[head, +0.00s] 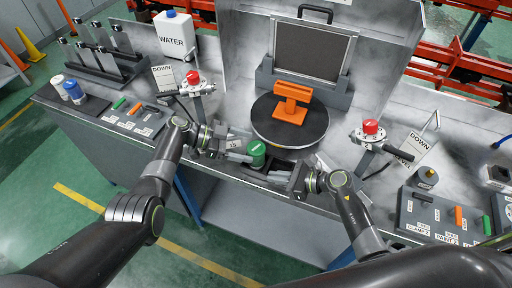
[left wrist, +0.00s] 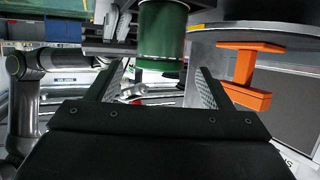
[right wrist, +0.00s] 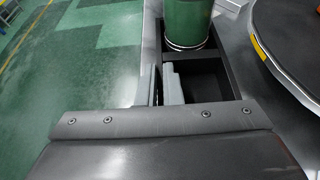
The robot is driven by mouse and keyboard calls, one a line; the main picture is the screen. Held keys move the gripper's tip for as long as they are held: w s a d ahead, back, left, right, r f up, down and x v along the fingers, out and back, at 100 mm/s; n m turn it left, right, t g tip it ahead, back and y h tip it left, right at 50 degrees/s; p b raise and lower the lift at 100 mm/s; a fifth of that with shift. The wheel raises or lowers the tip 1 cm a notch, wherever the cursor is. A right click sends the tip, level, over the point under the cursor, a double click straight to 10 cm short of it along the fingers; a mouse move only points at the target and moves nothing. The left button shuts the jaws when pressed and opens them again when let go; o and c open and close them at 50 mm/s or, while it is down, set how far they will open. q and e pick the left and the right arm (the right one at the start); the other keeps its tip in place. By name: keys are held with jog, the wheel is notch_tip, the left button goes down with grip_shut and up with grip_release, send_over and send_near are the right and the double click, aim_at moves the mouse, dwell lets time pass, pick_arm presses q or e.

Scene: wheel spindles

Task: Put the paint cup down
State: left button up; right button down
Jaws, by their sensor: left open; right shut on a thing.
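The green paint cup (head: 257,154) is upright at the bench's front edge, left of the turntable. It also shows in the left wrist view (left wrist: 162,35) and the right wrist view (right wrist: 187,22). My left gripper (head: 238,150) is open, its fingers apart on either side of the cup's lower end in the left wrist view, with no visible contact. The cup is at the far compartment of a black two-part holder (right wrist: 240,82); whether it rests on the floor is hidden. My right gripper (right wrist: 165,75) is shut, apparently on the holder's near-left wall. The holder's nearer compartment looks empty.
A round turntable (head: 262,130) bears an orange part (head: 291,103) just behind. Red-topped spray devices stand at left (head: 193,79) and right (head: 370,128). A WATER jug (head: 175,35) and two bottles (head: 73,91) are at the left.

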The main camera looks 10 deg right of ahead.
pick_arm(q)
jog(key=v, duration=0.7)
